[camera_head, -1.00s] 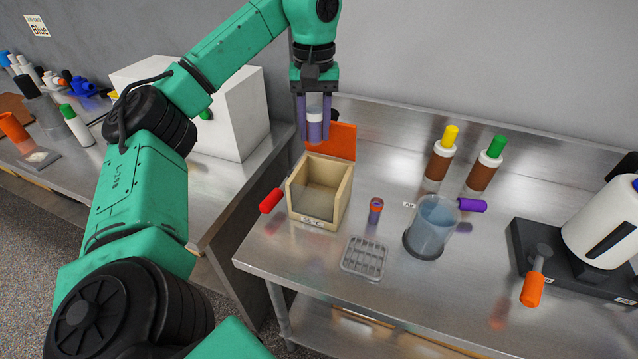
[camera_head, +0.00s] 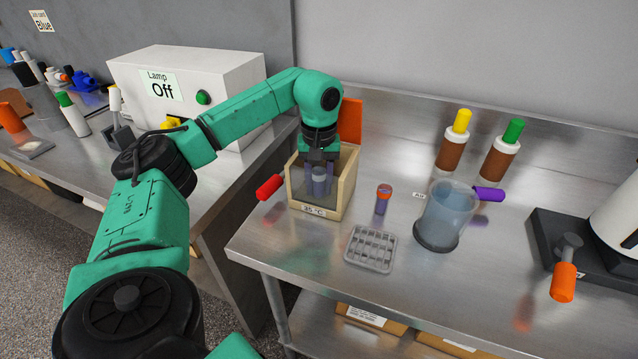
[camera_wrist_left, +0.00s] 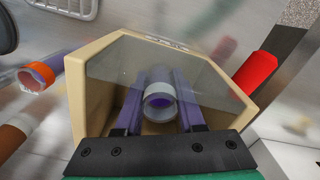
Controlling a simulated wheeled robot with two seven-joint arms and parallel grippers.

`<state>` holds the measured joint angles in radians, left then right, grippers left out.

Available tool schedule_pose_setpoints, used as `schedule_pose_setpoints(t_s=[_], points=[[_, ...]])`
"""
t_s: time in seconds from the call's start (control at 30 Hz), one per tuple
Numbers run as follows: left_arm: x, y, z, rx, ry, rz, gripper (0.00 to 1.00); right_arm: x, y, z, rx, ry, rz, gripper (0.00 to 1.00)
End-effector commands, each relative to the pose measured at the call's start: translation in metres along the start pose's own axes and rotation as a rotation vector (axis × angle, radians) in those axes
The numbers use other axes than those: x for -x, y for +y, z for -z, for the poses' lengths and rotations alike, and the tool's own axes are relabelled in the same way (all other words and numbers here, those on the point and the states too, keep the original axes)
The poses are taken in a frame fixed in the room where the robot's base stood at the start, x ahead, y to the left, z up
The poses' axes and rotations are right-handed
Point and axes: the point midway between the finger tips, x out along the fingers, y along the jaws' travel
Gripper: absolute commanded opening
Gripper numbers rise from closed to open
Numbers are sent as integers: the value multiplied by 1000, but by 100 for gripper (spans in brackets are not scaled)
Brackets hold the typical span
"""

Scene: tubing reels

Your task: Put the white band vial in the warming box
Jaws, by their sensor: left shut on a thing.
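My left gripper (camera_head: 319,182) is shut on the white band vial (camera_wrist_left: 159,98), a purple vial with a white ring at its top. The gripper points down, with its fingers and the vial inside the open warming box (camera_head: 325,212). The warming box is tan with a clear front, a label reading 35 °C, a red handle (camera_head: 269,187) on its left and an orange panel (camera_head: 350,120) at its back. In the left wrist view the vial stands between the two purple fingers, within the box walls. Whether its base touches the box floor is hidden. My right gripper is not in view.
An orange-capped vial (camera_head: 382,199) stands right of the box, near a grey rack (camera_head: 371,249). A beaker (camera_head: 447,215) stands further right. Two brown bottles, one yellow-capped (camera_head: 454,140) and one green-capped (camera_head: 500,150), stand behind it. A white lamp box (camera_head: 188,85) is at left.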

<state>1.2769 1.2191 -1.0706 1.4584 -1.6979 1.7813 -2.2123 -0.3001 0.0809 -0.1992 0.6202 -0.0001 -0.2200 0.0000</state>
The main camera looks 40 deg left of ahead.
Motion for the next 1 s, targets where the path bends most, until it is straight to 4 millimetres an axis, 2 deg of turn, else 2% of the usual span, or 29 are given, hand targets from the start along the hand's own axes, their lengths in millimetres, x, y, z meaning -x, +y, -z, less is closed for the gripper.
schedule_pose_setpoints(t_s=[0.27,0.3,0.33,0.6,0.73,0.87,0.93,1.0], points=[[-3,0,0,0,0,-1,0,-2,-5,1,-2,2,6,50],[-2,0,0,0,0,-1,46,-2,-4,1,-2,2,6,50],[-2,0,0,0,0,-1,51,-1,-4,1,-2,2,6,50],[-2,0,0,0,0,-1,51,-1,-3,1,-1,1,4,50],[9,1,1,0,2,-3,51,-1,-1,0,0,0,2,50],[39,2,1,0,4,-6,51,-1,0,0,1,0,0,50],[60,2,1,-1,4,-7,51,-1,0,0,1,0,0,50],[85,1,1,0,4,-6,51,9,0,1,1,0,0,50]])
